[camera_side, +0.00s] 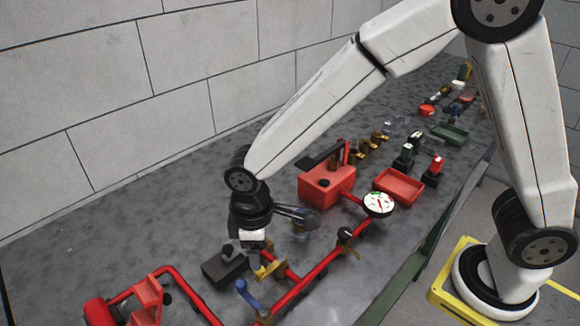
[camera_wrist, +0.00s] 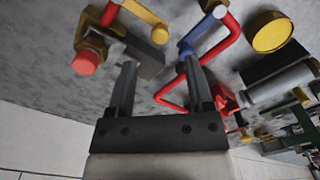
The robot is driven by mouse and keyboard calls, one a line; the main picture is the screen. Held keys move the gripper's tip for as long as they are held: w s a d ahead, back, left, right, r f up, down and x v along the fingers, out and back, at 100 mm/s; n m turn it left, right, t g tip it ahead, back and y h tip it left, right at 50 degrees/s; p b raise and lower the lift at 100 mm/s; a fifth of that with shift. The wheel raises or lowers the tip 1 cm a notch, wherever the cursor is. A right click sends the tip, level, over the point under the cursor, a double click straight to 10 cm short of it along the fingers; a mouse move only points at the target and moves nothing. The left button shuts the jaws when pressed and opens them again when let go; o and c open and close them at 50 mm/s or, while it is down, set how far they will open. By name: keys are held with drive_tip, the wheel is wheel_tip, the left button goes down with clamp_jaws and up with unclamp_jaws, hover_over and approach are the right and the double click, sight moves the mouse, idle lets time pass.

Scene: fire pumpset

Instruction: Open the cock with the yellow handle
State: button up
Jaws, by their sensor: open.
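The yellow handle (camera_side: 268,271) of a cock sits on the red piping in the lower middle of the side view, just below my wrist. In the wrist view, a yellow bar (camera_wrist: 145,14) with a rounded end lies beyond the fingertips; it looks like this handle. A blue handle (camera_side: 248,294) is close by, also seen in the wrist view (camera_wrist: 204,31). My gripper (camera_side: 316,217) is open, its dark fingers pointing right above the pipes, apart from the yellow handle. In the wrist view the gap between its fingers (camera_wrist: 160,64) is empty.
Red pipes (camera_side: 318,263) run below my gripper towards a round gauge (camera_side: 379,204). A dark block (camera_side: 225,268) lies left of the yellow handle. A red box (camera_side: 328,186) and a red tray (camera_side: 399,184) stand farther back. The grey table (camera_side: 120,230) is clear at left.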

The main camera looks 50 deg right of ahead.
drive_tip(key=shift+f, duration=2.75)
clamp_jaws()
